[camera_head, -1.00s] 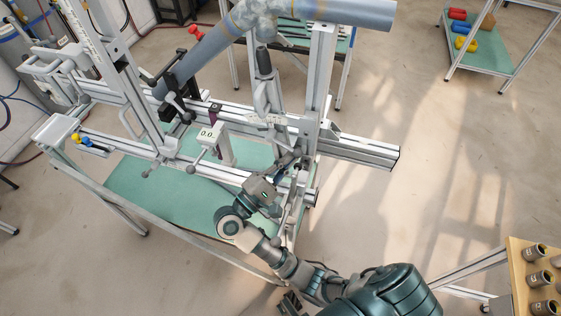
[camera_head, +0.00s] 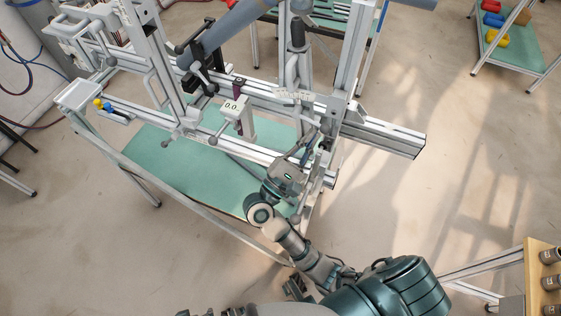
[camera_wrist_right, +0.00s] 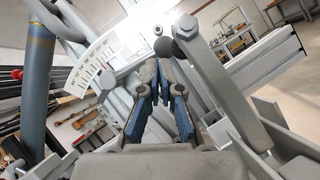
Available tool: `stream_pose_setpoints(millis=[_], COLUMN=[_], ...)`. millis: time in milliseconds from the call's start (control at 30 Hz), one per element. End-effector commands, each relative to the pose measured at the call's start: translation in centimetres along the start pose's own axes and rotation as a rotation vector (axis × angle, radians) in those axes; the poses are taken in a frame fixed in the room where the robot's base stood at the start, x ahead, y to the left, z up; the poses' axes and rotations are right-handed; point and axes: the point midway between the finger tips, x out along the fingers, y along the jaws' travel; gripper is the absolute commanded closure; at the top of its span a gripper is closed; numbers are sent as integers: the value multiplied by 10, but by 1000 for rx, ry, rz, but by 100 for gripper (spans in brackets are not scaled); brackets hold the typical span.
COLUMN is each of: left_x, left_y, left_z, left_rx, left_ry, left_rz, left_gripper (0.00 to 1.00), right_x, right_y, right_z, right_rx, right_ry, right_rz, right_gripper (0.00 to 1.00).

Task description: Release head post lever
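The silver frame jig (camera_head: 385,136) holds an upright head post (camera_head: 298,67) with a white angle scale (camera_head: 293,95), which also shows in the right wrist view (camera_wrist_right: 92,66). In that view a grey lever (camera_wrist_right: 215,75) with a rounded end runs down just right of the fingers. A small round grey knob (camera_wrist_right: 163,47) shows just beyond the fingertips. My right gripper (camera_head: 305,152) is at the lower part of the jig near the post. Its blue-padded fingers (camera_wrist_right: 160,72) are partly open, with a narrow gap and nothing clearly between them. My left gripper is out of view.
A blue-grey tube (camera_head: 235,30) crosses the jig's top. A rack with coloured parts (camera_head: 515,45) is at the back right, and a wooden board (camera_head: 538,262) with cylinders at the front right.

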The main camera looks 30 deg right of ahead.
Motion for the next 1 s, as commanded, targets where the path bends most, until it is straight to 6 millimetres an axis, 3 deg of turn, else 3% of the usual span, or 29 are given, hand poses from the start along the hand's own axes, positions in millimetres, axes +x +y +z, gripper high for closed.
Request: stream_pose_setpoints(millis=[233, 433, 700, 1000], left_x=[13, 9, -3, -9], left_y=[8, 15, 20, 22], left_z=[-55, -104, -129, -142], left_rx=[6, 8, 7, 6], left_ry=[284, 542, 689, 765], left_rz=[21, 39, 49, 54], left_gripper=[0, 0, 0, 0], right_x=[-15, -23, -87, -118], right_y=[-2, -3, 4, 7], right_z=[-15, -26, -22, -21], right_rx=[-6, -10, -7, -6], right_ry=[-3, -6, -4, -7], right_rz=[5, 7, 8, 7], right_gripper=[100, 100, 100, 100])
